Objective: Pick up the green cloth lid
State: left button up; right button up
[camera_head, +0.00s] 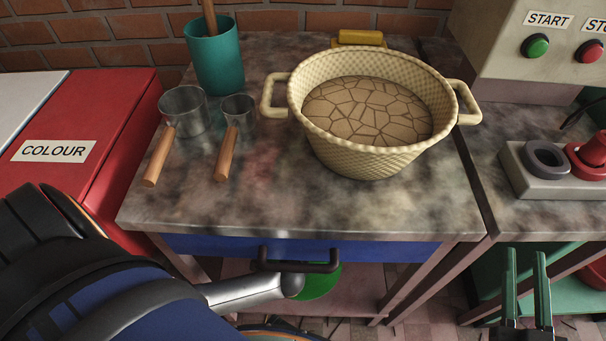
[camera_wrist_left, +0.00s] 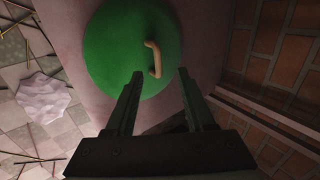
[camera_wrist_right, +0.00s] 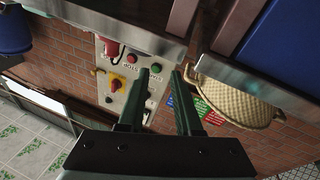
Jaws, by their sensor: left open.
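The green cloth lid (camera_wrist_left: 115,50) is a round green disc with a small tan handle (camera_wrist_left: 154,58) in the left wrist view. It lies on the lower shelf (camera_wrist_left: 205,20), and part of it shows under the table in the head view (camera_head: 319,284). My left gripper (camera_wrist_left: 160,76) is open, with the lid and handle seen beyond and between its fingers; it appears empty and apart from the handle. The head view does not show its fingers. My right gripper (camera_head: 526,256) is open and empty at the lower right, and it also shows in the right wrist view (camera_wrist_right: 163,70).
A woven basket (camera_head: 375,162) with cracked brown contents, a teal cup (camera_head: 215,62) and two metal scoops stand on the marbled table (camera_head: 270,205). A drawer with a dark handle (camera_head: 297,267) is above the shelf. A red COLOUR box (camera_head: 95,110) stands left.

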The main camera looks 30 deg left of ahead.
pick_arm(q)
jog(key=b+x, duration=0.2)
jog(key=x, duration=0.1)
jog(key=b+x, duration=0.2)
jog(key=x, duration=0.2)
jog(key=d+b+x, duration=0.1)
jog(key=b+x, duration=0.2)
jog(key=x, duration=0.1)
jog(key=shift+s+f, duration=0.1)
jog(key=shift+f, duration=0.15)
jog(key=shift+a+f, duration=0.1)
jog(key=shift+f, duration=0.05)
pick_arm(e)
jog(key=s+a+r+n+t+y, duration=0.1)
jog(key=s+r+n+t+y, duration=0.2)
jog(key=s+r+n+y, duration=0.3)
notch_tip(320, 180, up, 4)
jog(key=s+y, duration=0.1)
jog(key=y, duration=0.2)
jog(key=shift+a, duration=0.4)
jog(key=shift+f, duration=0.1)
pick_arm(q)
grip_shut()
